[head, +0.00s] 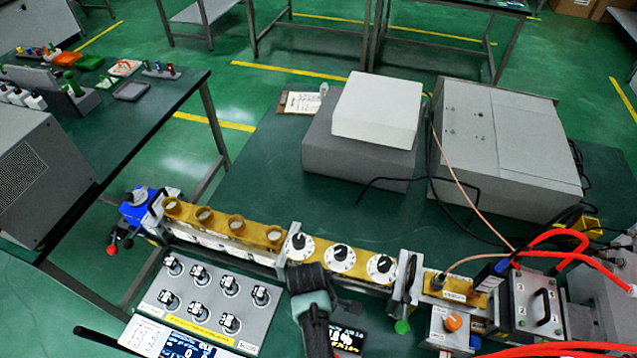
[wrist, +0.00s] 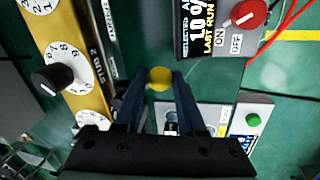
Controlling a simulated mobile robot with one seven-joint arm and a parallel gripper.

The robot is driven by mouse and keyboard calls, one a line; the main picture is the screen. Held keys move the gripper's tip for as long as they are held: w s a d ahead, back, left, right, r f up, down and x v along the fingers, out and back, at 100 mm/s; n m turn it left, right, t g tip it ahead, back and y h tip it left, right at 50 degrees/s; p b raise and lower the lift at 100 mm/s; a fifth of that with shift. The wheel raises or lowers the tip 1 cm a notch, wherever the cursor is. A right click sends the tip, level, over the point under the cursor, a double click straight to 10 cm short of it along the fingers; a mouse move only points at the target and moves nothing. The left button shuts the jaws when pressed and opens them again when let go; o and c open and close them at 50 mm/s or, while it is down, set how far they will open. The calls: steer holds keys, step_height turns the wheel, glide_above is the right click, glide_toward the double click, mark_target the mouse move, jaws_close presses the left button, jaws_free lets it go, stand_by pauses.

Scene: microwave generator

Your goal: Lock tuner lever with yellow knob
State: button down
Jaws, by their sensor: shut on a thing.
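The yellow knob (wrist: 159,78) shows in the wrist view as a round yellow end between the fingertips of my gripper (wrist: 158,88). My gripper is shut on it. The tuner lever behind the knob is hidden by the fingers and the gripper body, so I cannot tell its angle. In the head view my gripper (head: 308,282) is over the front side of the gold waveguide row, just below the dials, and the yellow knob is hidden there.
The waveguide (head: 265,238) carries white dials with black knobs (wrist: 52,77). A green-tipped handle (head: 402,327) and an orange-knobbed box (head: 452,325) stand further right.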

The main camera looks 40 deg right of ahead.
steer(key=shift+w+r, duration=0.15)
steer(key=shift+w, duration=0.15)
steer(key=c, duration=0.7)
jaws_free()
steer(key=shift+o, duration=0.9)
steer(key=shift+s, duration=0.15)
step_height(320, 180, up, 13)
steer(key=s+a, duration=0.1)
steer(key=a, duration=0.1)
steer(key=shift+f+b, duration=0.2)
steer(key=shift+b, duration=0.2)
steer(key=shift+s+a, duration=0.1)
